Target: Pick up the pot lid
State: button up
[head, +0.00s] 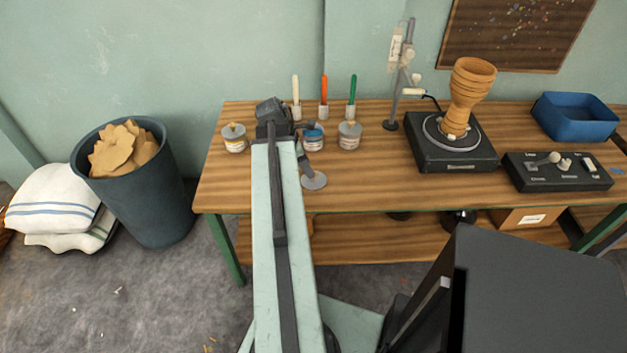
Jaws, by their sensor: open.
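A flat round grey lid (314,181) lies on the wooden workbench (225,185), near its front edge, and appears to be the pot lid. My gripper (304,151) is at the end of my extended arm, just behind and above the lid. It is open, with no object seen in it. The fingers are small and partly hidden by my arm, so I cannot tell whether they touch the lid. A small pot (313,143) with a blue top stands behind the gripper. Grey-topped pots stand to its left (235,144) and right (349,142).
Three upright handled tools (324,95) stand behind the pots. A clamp stand (393,100), a turntable (450,155) bearing a wooden goblet drum (468,95), a control box (556,178) and a blue tray (575,122) fill the right. A bin (150,205) stands left of the bench.

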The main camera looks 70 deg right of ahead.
jog(key=b+x, duration=0.2)
jog(key=x, duration=0.1)
jog(key=shift+f, duration=0.45)
jog(key=shift+r, duration=0.15)
grip_shut()
jog(key=shift+r, duration=0.1)
notch_tip(320, 180, up, 10)
jog(key=p, duration=0.9)
jog(key=shift+p, duration=0.4)
notch_tip(320, 180, up, 4)
jog(key=p, duration=0.4)
